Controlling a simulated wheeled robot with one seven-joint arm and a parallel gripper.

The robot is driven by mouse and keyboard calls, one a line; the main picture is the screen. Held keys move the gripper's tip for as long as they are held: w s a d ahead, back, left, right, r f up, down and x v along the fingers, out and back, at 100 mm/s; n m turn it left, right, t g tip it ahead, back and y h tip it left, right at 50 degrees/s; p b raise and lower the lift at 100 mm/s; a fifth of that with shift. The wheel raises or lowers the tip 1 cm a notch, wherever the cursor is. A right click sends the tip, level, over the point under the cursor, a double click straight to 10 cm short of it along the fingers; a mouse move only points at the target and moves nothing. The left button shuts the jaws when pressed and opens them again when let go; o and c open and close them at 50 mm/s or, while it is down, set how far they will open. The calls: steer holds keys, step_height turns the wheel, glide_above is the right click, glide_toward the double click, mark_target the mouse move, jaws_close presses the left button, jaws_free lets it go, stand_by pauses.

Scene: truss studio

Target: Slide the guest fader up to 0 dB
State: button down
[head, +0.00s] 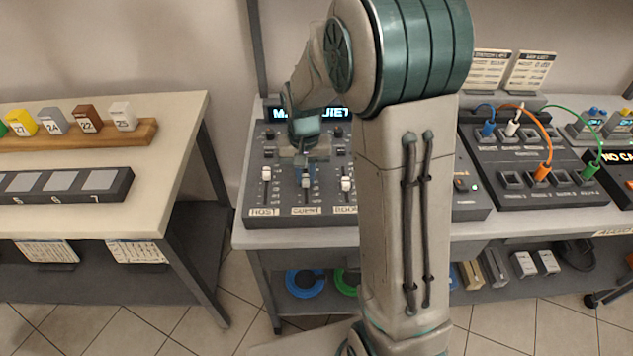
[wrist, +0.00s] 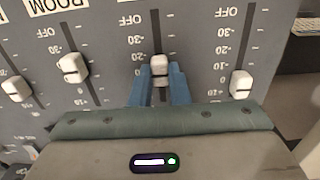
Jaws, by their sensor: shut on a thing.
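The mixing desk (head: 325,210) has a row of white fader caps in dark slots. The guest fader cap (head: 306,181) sits above the GUEST label, between the host fader (head: 266,173) and the room fader (head: 346,184). In the wrist view the guest fader cap (wrist: 159,65) is near the -20 mark, below OFF and -30. My gripper (wrist: 159,82) is shut on it, with one blue finger on each side. The marks lower on its slot are hidden by my gripper. The host cap (wrist: 240,83) and room cap (wrist: 72,67) are apart from the fingers.
A patch panel (head: 520,160) with coloured cables stands to the right. A side table (head: 80,220) with date blocks stands to the left, across a floor gap. A lit display (head: 330,112) is at the desk's back. Another fader (wrist: 16,88) shows at the wrist view's left.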

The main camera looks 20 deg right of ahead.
steer(key=shift+w+d, duration=0.15)
steer(key=shift+w, duration=0.55)
steer(key=shift+w+d, duration=0.15)
steer(key=shift+w, duration=0.5)
steer(key=c, duration=1.4)
jaws_free()
steer(key=shift+o, duration=0.2)
steer(key=shift+r, duration=0.1)
step_height(320, 180, up, 14)
